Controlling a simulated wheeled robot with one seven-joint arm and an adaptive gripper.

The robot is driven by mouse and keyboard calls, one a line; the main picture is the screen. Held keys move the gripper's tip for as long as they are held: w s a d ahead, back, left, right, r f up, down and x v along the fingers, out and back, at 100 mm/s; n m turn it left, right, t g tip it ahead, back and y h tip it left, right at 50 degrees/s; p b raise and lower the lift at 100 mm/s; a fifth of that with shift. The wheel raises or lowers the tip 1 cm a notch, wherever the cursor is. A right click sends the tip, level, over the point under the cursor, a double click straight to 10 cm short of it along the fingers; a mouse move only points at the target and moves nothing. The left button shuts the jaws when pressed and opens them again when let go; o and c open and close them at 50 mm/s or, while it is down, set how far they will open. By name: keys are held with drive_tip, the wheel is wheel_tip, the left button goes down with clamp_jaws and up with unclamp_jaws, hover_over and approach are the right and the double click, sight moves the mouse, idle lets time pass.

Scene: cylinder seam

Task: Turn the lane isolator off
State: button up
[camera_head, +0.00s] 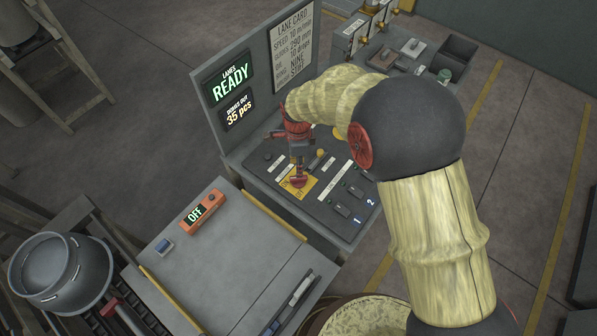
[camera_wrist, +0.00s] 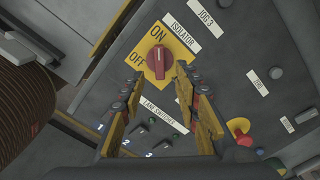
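The lane isolator is a red rotary knob (camera_wrist: 158,62) on a yellow plate (camera_wrist: 146,40) marked ON and OFF. In the wrist view its grip runs nearly straight up the picture, with its pale-marked end toward ON. In the head view the knob (camera_head: 299,181) and its yellow plate (camera_head: 311,186) lie on the console's sloping panel. My gripper (camera_wrist: 157,88) is open and empty, its yellow-padded fingers spread on either side below the knob. In the head view my gripper (camera_head: 298,160) hangs right over the knob. I cannot tell whether they touch.
Lane switches (camera_wrist: 152,130) sit near the fingers. A red mushroom button (camera_wrist: 238,127) and other controls are at right. The upright display panel (camera_head: 234,95) reads LANES READY. An orange box (camera_head: 204,213) showing OFF lies on the grey bench (camera_head: 230,270) at left.

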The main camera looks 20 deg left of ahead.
sight(299, 179)
wheel_tip(299, 179, down, 7)
drive_tip(key=shift+f, duration=0.1)
idle(0.3)
drive_tip(key=shift+c, duration=0.5)
clamp_jaws()
